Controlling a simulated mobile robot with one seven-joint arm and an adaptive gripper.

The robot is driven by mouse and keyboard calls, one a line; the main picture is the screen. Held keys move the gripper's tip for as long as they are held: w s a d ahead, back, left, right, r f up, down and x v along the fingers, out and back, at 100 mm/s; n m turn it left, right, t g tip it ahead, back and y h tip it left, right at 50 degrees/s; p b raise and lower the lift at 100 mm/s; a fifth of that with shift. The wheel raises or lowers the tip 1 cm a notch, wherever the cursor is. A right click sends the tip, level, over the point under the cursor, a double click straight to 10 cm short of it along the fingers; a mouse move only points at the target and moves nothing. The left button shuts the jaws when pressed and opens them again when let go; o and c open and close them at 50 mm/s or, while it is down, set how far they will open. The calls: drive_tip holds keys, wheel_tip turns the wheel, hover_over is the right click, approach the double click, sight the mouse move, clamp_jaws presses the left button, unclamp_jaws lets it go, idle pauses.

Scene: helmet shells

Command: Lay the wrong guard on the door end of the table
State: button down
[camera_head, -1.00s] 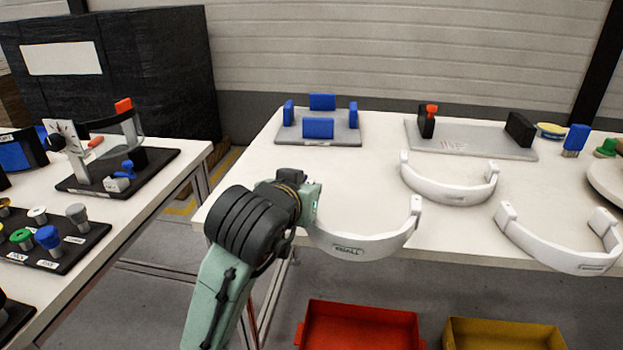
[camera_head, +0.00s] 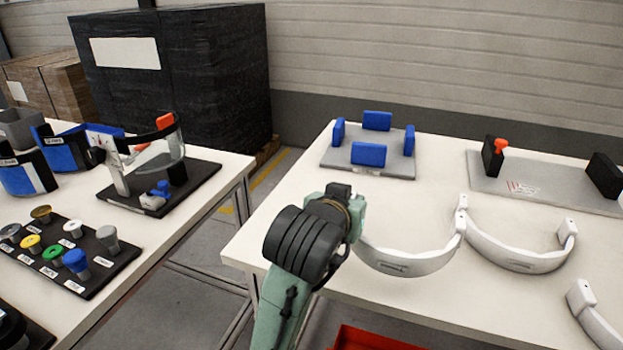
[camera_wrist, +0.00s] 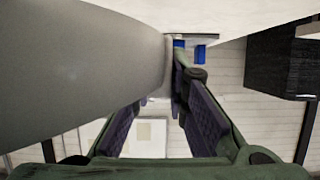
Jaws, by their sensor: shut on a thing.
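Three white curved guards show in the head view. A third guard (camera_head: 598,330) is cut off at the right edge. In the wrist view a large grey curved surface (camera_wrist: 80,65), likely the held guard, passes by the fingers (camera_wrist: 176,85). I cannot tell whether the held guard touches the white table (camera_head: 470,310).
A grey plate with blue blocks (camera_head: 335,160) stands at the table's back left. A plate with black blocks and a red knob (camera_head: 540,183) is at the back right. Left, across a gap, another table (camera_head: 160,230) holds knobs and a clear visor stand. A red bin (camera_head: 370,340) is below.

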drive_tip(key=shift+w+a+r+p, duration=0.3)
drive_tip(key=shift+a+p, duration=0.05)
drive_tip(key=shift+p, duration=0.35)
drive_tip(key=w+a+p, duration=0.1)
drive_tip(key=w+p, duration=0.1)
drive_tip(key=p, duration=0.2)
drive_tip(key=shift+a+f+p, duration=0.1)
drive_tip(key=shift+a+p, duration=0.3)
drive_tip(key=w+a, duration=0.1)
drive_tip(key=w, duration=0.1)
drive_tip(key=w+a+f, duration=0.1)
drive_tip(key=w+a, duration=0.3)
drive_tip(key=shift+f+p, duration=0.25)
drive_tip(key=shift+p, duration=0.15)
drive_tip(key=shift+w+a+f, duration=0.1)
drive_tip(key=shift+a, duration=0.05)
drive_tip(key=shift+f+p, duration=0.35)
drive_tip(key=shift+f, duration=1.35)
drive_tip(key=shift+f, duration=0.2)
drive_tip(key=c, duration=1.6)
unclamp_jaws()
drive_tip(key=shift+o, duration=0.2)
